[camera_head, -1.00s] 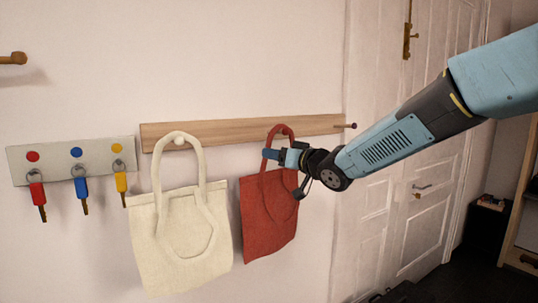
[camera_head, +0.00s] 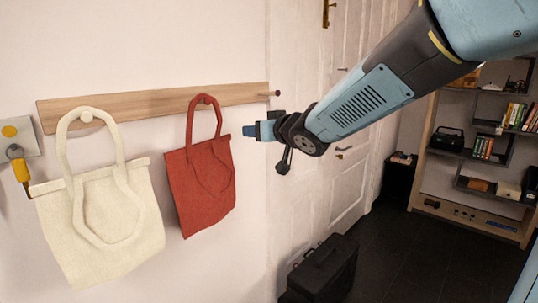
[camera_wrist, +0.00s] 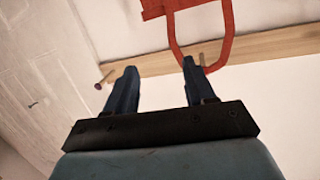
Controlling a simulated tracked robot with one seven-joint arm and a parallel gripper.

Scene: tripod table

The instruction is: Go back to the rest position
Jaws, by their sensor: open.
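My gripper (camera_head: 250,131) is in front of the wall, to the right of the red bag and apart from it in the head view. In the wrist view my gripper (camera_wrist: 157,85) shows two blue fingers spread apart with nothing between them. The red bag (camera_head: 201,183) hangs by its handle from a peg on the wooden rail (camera_head: 150,104). Its red handle also shows in the wrist view (camera_wrist: 228,18), beyond the right finger. A cream bag (camera_head: 105,225) hangs from another peg to the left.
A key board (camera_head: 28,138) with a yellow key (camera_head: 20,170) is at the left edge. A white door (camera_head: 340,150) is behind my arm. A black case (camera_head: 322,268) stands on the floor. Shelves (camera_head: 480,150) with books and a radio are at the right. Dark floor between is clear.

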